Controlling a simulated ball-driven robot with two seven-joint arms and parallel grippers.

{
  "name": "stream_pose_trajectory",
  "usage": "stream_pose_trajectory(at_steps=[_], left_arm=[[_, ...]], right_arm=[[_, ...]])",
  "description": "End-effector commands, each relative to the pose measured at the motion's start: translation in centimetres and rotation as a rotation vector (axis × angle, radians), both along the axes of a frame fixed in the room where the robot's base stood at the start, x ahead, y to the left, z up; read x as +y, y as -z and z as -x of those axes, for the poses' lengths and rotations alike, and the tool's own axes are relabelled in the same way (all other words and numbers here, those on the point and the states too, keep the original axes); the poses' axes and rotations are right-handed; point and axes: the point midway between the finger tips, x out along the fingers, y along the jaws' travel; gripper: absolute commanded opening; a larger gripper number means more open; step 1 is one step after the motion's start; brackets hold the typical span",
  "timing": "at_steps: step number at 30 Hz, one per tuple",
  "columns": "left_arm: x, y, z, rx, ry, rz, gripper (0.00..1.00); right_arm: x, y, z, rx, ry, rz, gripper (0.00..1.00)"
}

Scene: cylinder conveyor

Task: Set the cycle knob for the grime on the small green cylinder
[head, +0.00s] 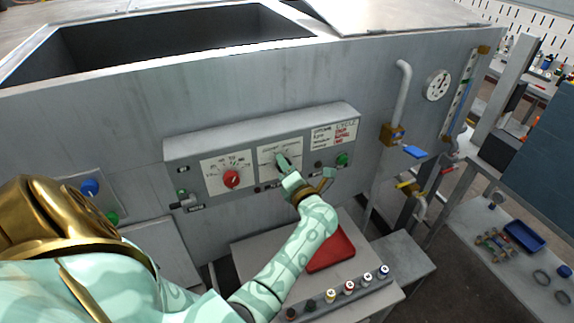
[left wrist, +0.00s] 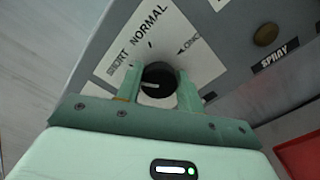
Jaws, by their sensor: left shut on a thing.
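The cycle knob (left wrist: 160,76) is black with a pale line on its face, on a white plate (left wrist: 125,58) that reads SHORT and NORMAL, with a third label partly cut off. The line lies roughly toward the left of the picture; which mark it meets I cannot tell. My left gripper (left wrist: 158,88) is shut on the knob, one finger on each side. In the head view the left gripper (head: 284,164) reaches the cycle dial (head: 278,153) and hides most of the knob. I cannot make out a small green cylinder. My right gripper is not in view.
A red-knob dial (head: 232,179) sits left of the cycle dial, and a green button (head: 343,160) to its right. Below stand a red tray (head: 331,249) and a rack (head: 338,301) of several small jars. A pipe (head: 401,95) with valves rises at the right.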

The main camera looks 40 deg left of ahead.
Motion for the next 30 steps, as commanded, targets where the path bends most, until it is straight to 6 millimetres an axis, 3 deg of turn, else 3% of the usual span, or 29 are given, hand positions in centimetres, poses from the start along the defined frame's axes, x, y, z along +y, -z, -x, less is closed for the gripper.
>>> stream_pose_trajectory(at_steps=[12,13,15,30], left_arm=[[0.01,0.09,0.03,0.007,0.0,-0.002,0.14],[0.02,0.09,0.02,0.007,0.0,-0.002,0.43],[0.01,0.07,0.02,0.006,0.0,-0.002,0.59],[0.01,0.08,0.01,-0.007,-0.001,0.003,0.59]], right_arm=[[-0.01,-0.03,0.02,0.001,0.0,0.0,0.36],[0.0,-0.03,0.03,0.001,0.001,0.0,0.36],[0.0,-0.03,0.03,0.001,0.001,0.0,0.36],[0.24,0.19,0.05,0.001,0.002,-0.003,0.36]])
